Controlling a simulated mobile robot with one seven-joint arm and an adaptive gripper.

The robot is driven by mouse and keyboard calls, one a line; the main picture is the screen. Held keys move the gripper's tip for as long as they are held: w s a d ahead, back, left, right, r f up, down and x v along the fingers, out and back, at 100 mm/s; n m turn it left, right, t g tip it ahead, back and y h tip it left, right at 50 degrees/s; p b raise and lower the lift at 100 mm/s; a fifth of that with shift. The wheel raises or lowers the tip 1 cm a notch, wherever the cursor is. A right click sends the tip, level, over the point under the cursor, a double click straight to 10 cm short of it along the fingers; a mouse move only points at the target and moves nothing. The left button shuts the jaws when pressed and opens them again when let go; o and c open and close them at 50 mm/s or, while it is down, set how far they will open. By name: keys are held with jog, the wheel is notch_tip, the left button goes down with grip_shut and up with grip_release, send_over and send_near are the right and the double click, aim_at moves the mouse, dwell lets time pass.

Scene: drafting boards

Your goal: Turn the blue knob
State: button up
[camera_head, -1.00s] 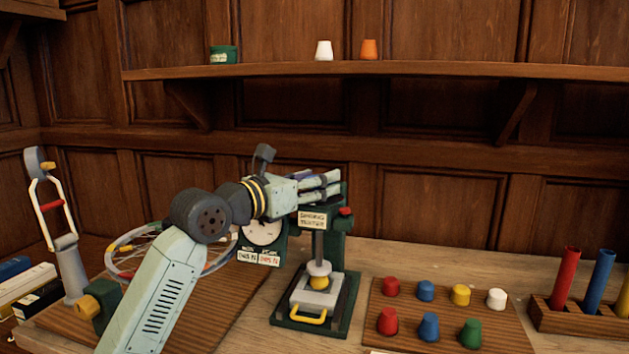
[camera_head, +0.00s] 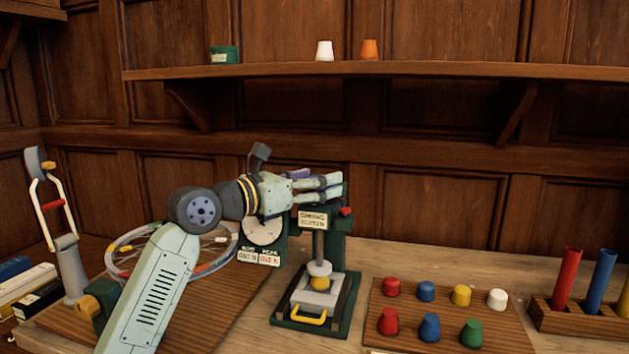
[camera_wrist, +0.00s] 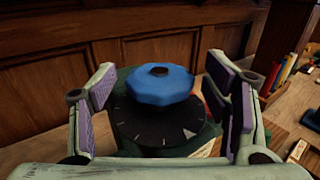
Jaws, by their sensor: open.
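The blue knob (camera_wrist: 157,84) shows in the wrist view, faceted, above a dark dial with tick marks and a pale pointer. My gripper (camera_wrist: 160,78) is open, with one purple-padded finger on each side of the knob and visible gaps between. In the head view my gripper (camera_head: 338,187) is at the top of the green spring tester (camera_head: 337,238). The knob is hidden there behind my fingers.
A red button (camera_head: 346,211) is on the tester's top right. A board (camera_head: 455,326) with several coloured pegs lies to the right, beside a wooden rack (camera_head: 580,318) of coloured tubes. A shelf (camera_head: 450,69) runs above.

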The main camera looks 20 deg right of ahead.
jog(key=v, duration=1.2)
